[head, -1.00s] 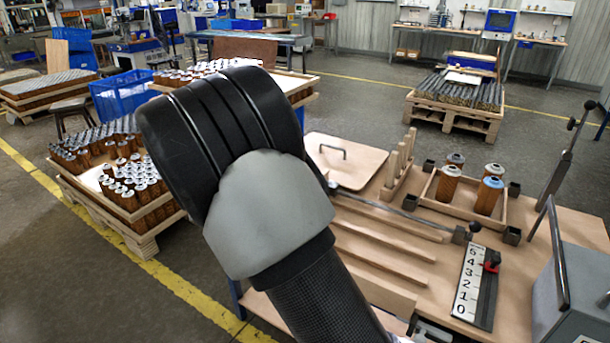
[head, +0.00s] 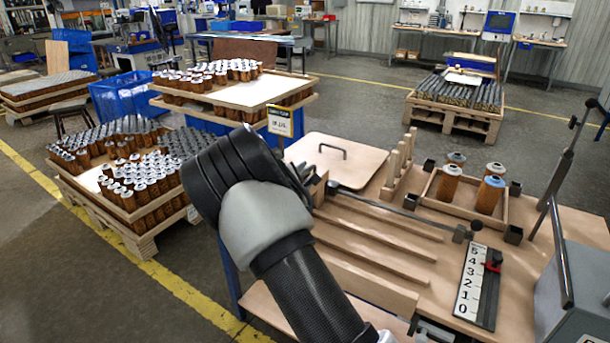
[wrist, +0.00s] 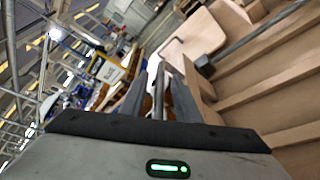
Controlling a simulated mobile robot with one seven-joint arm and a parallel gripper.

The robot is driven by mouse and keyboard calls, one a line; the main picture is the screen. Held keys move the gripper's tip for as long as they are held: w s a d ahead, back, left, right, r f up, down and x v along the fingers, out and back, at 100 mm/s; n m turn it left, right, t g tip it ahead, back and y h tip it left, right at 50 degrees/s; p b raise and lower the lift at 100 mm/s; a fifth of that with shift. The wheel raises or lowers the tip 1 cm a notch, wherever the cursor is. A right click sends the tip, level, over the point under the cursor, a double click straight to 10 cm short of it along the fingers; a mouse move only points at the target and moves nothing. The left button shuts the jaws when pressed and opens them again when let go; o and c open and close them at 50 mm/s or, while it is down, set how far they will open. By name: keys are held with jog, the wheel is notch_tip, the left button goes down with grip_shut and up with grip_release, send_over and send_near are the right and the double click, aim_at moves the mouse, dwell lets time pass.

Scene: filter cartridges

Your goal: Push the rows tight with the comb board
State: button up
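The likely comb board (head: 398,165), a pale wooden piece with upright teeth, stands on the bench beside the lidded board, clear of my gripper. Rows of orange-brown filter cartridges with pale tops stand on the left pallet (head: 145,243) and on the raised tray (head: 268,92) behind it. My arm hides the right edge of the left pallet. My gripper is hidden behind my wrist in the head view.
The bench has wooden lanes (head: 385,243), a metal rod (head: 375,203), a handled flat board (head: 338,160) and a number scale (head: 470,285). A small tray (head: 462,212) holds several cartridges. A sign (head: 280,121) stands by the raised tray. A grey box (head: 585,285) is at the right.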

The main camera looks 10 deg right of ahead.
jog(key=shift+c, duration=0.4)
grip_shut()
jog(key=shift+w+a, duration=0.1)
jog(key=w+a, duration=0.3)
jog(key=shift+a, duration=0.3)
jog(key=shift+o, duration=0.4)
grip_release()
